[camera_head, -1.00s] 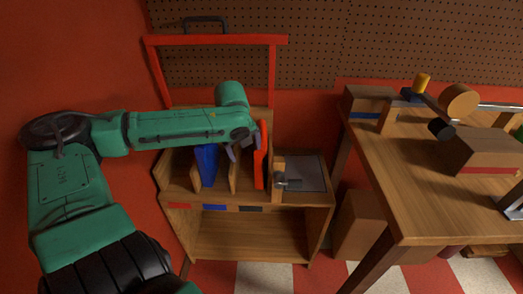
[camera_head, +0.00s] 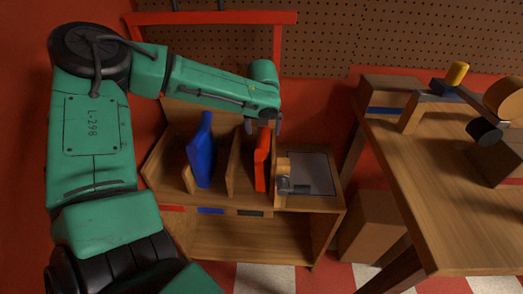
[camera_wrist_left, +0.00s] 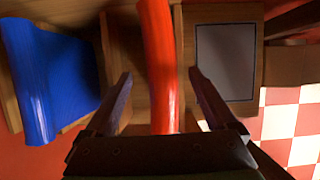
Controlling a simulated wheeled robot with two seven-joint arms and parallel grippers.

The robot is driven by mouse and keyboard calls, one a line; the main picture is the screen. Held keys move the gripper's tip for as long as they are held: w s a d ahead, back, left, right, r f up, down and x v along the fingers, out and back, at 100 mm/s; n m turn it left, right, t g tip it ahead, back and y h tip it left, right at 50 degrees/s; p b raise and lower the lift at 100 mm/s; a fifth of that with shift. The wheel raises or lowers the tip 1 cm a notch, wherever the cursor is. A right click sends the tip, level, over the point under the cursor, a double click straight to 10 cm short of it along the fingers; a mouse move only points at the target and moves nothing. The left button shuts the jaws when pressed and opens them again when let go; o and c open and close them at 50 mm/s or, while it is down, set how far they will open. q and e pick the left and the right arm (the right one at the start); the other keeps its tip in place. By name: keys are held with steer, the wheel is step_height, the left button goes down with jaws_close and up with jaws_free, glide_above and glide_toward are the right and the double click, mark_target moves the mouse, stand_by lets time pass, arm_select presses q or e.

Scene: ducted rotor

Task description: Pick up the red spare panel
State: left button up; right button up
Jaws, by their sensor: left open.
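The red spare panel (camera_head: 262,162) stands upright in a slot of the wooden rack, at the right of the slots. In the left wrist view the red panel (camera_wrist_left: 157,60) runs between the two open fingers, with a gap on each side. My left gripper (camera_head: 264,126) is open at the top of the red panel, its fingers pointing down. It also shows in the left wrist view (camera_wrist_left: 160,88). The panel's lower end is hidden behind the gripper body in that view. My right gripper is not in view.
A blue panel (camera_head: 202,155) stands in the rack left of a wooden divider (camera_head: 233,165). A grey plate (camera_head: 313,172) with a small metal fitting lies right of the red panel. A wooden table (camera_head: 440,150) with parts stands at right. A pegboard is behind.

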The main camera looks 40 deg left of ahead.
arm_select(q)
steer(key=shift+x, duration=0.9)
steer(key=shift+f, duration=0.2)
steer(key=shift+w, duration=0.1)
steer(key=shift+c, duration=0.3)
steer(key=shift+r, duration=0.1)
jaws_close()
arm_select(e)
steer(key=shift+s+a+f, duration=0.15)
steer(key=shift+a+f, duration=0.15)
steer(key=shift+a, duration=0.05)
